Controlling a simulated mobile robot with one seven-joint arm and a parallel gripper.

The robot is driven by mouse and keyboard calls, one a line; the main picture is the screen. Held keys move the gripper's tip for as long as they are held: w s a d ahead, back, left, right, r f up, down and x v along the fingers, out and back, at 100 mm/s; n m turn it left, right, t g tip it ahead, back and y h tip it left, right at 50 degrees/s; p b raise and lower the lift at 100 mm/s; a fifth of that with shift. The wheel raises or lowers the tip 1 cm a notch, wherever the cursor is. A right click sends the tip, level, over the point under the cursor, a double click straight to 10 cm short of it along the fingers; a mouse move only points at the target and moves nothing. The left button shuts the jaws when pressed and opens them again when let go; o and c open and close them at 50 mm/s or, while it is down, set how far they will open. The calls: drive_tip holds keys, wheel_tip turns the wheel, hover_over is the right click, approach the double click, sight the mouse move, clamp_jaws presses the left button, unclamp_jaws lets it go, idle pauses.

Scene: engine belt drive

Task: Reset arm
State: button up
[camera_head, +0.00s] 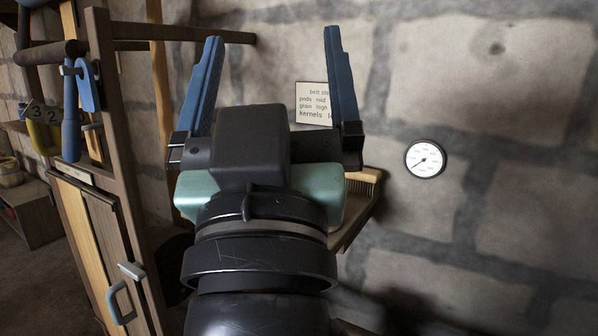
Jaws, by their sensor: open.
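My gripper (268,85) is raised in the middle of the camera_head view, with its two blue fingers pointing up. The fingers are wide apart and nothing is between them. The stone wall (500,130) is behind it. My dark wrist and arm fill the lower middle and hide what lies behind them.
A wooden frame (110,110) with blue handles and a cabinet door (105,235) stands at the left. A paper sign (310,103), a small wooden shelf (352,222) with a brush (364,175), and a round gauge (425,158) are at the wall. The right side looks clear.

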drive_tip(key=s+d+r+m+t, duration=0.2)
drive_tip(key=s+d+r, duration=0.1)
drive_tip(key=s, duration=0.3)
wheel_tip(320, 180, up, 30)
drive_tip(key=w+a+p, duration=0.1)
drive_tip(key=p, duration=2.9)
drive_tip(key=shift+w+f+n, duration=0.15)
drive_tip(key=shift+w+n, duration=0.05)
drive_tip(key=shift+n, duration=0.1)
